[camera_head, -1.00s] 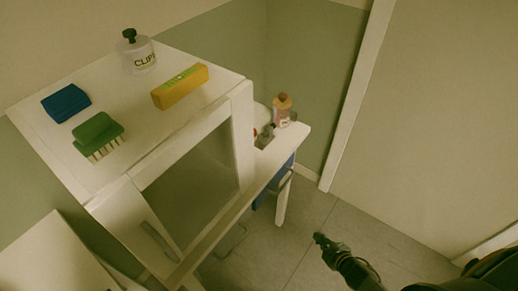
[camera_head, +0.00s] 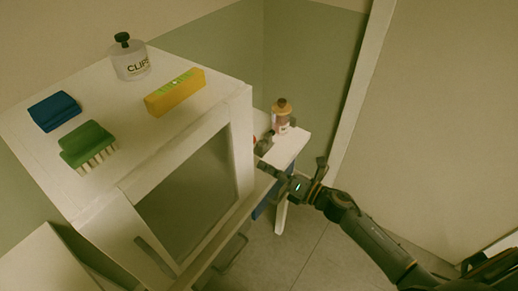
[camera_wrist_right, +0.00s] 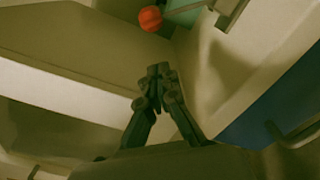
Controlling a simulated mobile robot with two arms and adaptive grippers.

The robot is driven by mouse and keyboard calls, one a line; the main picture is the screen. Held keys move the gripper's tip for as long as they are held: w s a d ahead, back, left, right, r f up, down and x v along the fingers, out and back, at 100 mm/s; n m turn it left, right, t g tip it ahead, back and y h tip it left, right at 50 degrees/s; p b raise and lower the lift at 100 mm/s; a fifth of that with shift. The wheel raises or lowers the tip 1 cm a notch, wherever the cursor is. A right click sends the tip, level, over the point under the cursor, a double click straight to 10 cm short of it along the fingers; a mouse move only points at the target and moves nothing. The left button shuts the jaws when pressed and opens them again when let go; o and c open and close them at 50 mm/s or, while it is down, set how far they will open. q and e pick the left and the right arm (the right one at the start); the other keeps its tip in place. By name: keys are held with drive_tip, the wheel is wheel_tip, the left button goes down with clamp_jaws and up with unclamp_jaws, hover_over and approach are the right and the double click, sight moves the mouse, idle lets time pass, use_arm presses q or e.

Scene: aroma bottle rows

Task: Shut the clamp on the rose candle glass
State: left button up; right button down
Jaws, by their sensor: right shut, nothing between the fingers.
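I cannot make out a rose candle glass or its clamp for certain. On the low white side table (camera_head: 291,146) stands a pinkish bottle (camera_head: 281,122) with an orange-brown top. Beside it is a small dark grey object (camera_head: 263,145), partly hidden by the cabinet; whether it is a clamp I cannot tell. My right gripper (camera_head: 265,169) is shut and empty, near the table's front edge and below these things. In the right wrist view its fingers (camera_wrist_right: 157,80) meet, with a red-orange round thing (camera_wrist_right: 150,18) and a teal surface (camera_wrist_right: 185,10) beyond. My left gripper is not in view.
A white cabinet (camera_head: 75,190) with a dark front panel (camera_head: 190,190) stands to the left. On it are a blue block (camera_head: 54,111), a green brush (camera_head: 87,144), a yellow box (camera_head: 175,92) and a "CLIPS" jar (camera_head: 131,65). Open floor (camera_head: 300,255) lies at the lower right.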

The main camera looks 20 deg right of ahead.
drive_tip(key=w, duration=0.1)
drive_tip(key=w+r+p, duration=0.1)
drive_tip(key=w+a, duration=0.1)
drive_tip(key=w, duration=0.1)
drive_tip(key=shift+r, duration=0.2)
drive_tip(key=shift+w+r, duration=0.15)
drive_tip(key=shift+w, duration=0.25)
drive_tip(key=shift+p, duration=0.3)
drive_tip(key=shift+w+d+r+m, duration=0.1)
drive_tip(key=shift+d+r+m, duration=0.1)
drive_tip(key=shift+r+m, duration=0.1)
drive_tip(key=shift+w+d+r+m+p, duration=0.15)
drive_tip(key=shift+r+m+p, duration=0.05)
drive_tip(key=shift+m+p, duration=0.2)
drive_tip(key=w+d+r+m, duration=0.1)
drive_tip(key=w+d+m, duration=0.5)
drive_tip(key=m, duration=0.7)
drive_tip(key=shift+w+d+r+m+b, duration=0.3)
drive_tip(key=shift+w+d+r, duration=0.05)
drive_tip(key=shift+d, duration=1)
